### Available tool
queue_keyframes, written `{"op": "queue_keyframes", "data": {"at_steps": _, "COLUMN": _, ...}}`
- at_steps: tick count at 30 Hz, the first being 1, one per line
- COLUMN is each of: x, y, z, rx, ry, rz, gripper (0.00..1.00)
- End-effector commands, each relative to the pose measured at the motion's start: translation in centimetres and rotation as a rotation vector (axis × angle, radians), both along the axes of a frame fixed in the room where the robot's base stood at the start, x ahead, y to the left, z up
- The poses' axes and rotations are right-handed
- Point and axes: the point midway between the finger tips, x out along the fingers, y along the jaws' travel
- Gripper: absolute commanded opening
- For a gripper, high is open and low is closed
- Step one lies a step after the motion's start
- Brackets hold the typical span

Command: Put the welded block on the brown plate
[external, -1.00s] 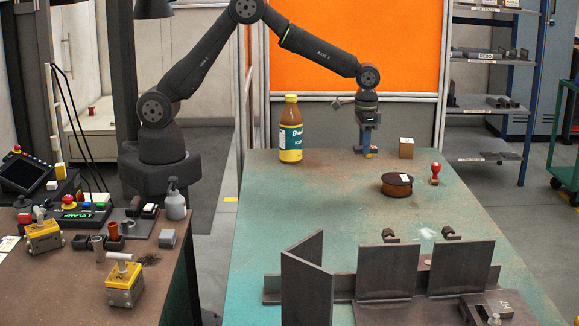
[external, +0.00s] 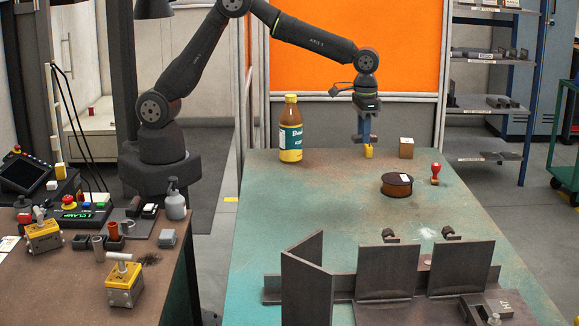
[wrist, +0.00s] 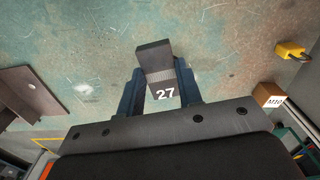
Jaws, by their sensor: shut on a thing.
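The welded block (wrist: 154,54) is dark grey, stepped, with a white "27" on the face nearer the wrist camera. My gripper (wrist: 159,78) is shut on it, with one blue finger on each side. In the external view my gripper (external: 366,131) points down above the far part of the green bench, and the block shows small and dark at the fingers. No flat brown plate stands out clearly. A brownish plate (wrist: 30,92) shows at the left of the wrist view, but I cannot tell whether it is the one named.
A yellow padlock (external: 369,151) and a wooden cube (external: 406,147) are close to my gripper. A bottle (external: 290,130) stands to the left. A round brown tin (external: 397,185) and a red stamp (external: 435,174) are to the right. Upright steel plates (external: 388,271) occupy the front.

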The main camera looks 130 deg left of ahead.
Motion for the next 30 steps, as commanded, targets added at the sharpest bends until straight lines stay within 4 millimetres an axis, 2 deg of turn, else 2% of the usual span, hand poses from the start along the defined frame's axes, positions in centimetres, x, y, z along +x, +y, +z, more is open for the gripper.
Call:
{"op": "queue_keyframes", "data": {"at_steps": 5, "x": 3.3, "y": -6.2, "z": 0.0, "rx": 0.0, "ry": -0.001, "rz": 0.053, "gripper": 0.0}}
{"op": "queue_keyframes", "data": {"at_steps": 9, "x": 5.8, "y": -12.6, "z": 0.0, "rx": 0.0, "ry": 0.0, "rz": 0.117, "gripper": 0.0}}
{"op": "queue_keyframes", "data": {"at_steps": 15, "x": 8.2, "y": -22.3, "z": 0.0, "rx": -0.001, "ry": -0.001, "rz": 0.214, "gripper": 0.0}}
{"op": "queue_keyframes", "data": {"at_steps": 23, "x": 9.0, "y": -35.0, "z": 0.1, "rx": -0.001, "ry": -0.001, "rz": 0.341, "gripper": 0.0}}
{"op": "queue_keyframes", "data": {"at_steps": 30, "x": 7.4, "y": -46.7, "z": 0.0, "rx": 0.0, "ry": 0.0, "rz": 0.458, "gripper": 0.0}}
